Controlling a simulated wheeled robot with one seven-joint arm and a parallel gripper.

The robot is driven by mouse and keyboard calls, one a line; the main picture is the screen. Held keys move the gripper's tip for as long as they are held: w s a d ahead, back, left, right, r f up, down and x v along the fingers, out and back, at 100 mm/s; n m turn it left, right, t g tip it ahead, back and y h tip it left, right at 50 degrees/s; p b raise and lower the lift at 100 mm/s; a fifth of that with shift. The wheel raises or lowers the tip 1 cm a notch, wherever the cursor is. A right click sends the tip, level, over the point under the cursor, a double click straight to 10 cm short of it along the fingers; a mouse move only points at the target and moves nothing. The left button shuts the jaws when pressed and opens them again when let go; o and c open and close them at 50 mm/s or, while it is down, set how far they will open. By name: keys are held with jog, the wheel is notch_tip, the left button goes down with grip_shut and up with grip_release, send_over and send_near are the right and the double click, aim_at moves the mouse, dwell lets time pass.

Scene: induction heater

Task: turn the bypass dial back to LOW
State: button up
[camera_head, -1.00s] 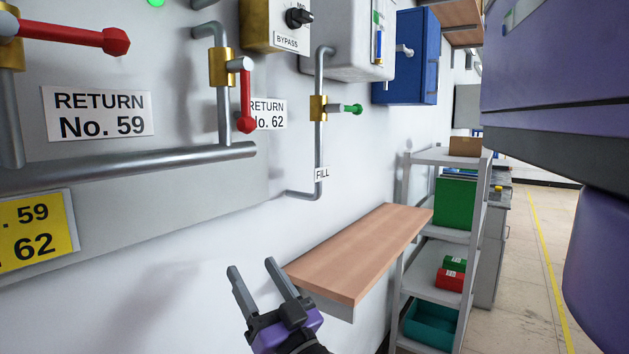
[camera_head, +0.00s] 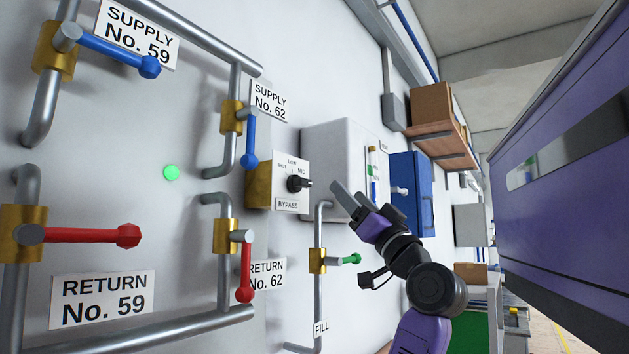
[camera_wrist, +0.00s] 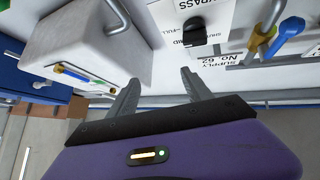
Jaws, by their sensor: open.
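The bypass dial (camera_head: 297,184) is a black knob on a white plate (camera_head: 291,204) marked SHUT, LOW, MID and BYPASS, on a brass block. Its pointer setting is too small to read surely. In the wrist view the dial (camera_wrist: 200,33) is at the top, right of centre, beyond the fingertips. My gripper (camera_head: 347,190) is open and empty, right of the dial in the head view and apart from it. Both fingers show in the wrist view (camera_wrist: 160,77), with nothing between them.
A blue lever (camera_head: 250,142) sits above the dial and a red lever (camera_head: 245,270) below it. A grey-white box (camera_head: 340,150) and a blue cabinet (camera_head: 412,190) are on the wall to the right. A green-handled fill valve (camera_head: 350,259) is below my gripper.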

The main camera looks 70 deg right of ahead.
notch_tip(320, 180, up, 4)
jog(key=s+a+r+n+t+y, duration=0.1)
jog(key=s+a+n+t+y, duration=0.1)
jog(key=n+y, duration=0.1)
jog(key=n+g+y, duration=0.1)
jog(key=n+y, duration=0.3)
jog(key=y, duration=0.3)
send_near(307, 185)
jog(key=x, duration=0.2)
jog(key=p+x, duration=0.3)
jog(key=x, duration=0.3)
jog(key=shift+a+r, duration=0.1)
jog(key=shift+r, duration=0.1)
jog(key=shift+w+d+r, duration=0.15)
jog(key=shift+w+d, duration=0.1)
jog(key=shift+w, duration=0.45)
jog(key=shift+c, duration=0.5)
grip_shut()
jog(key=shift+n, duration=0.3)
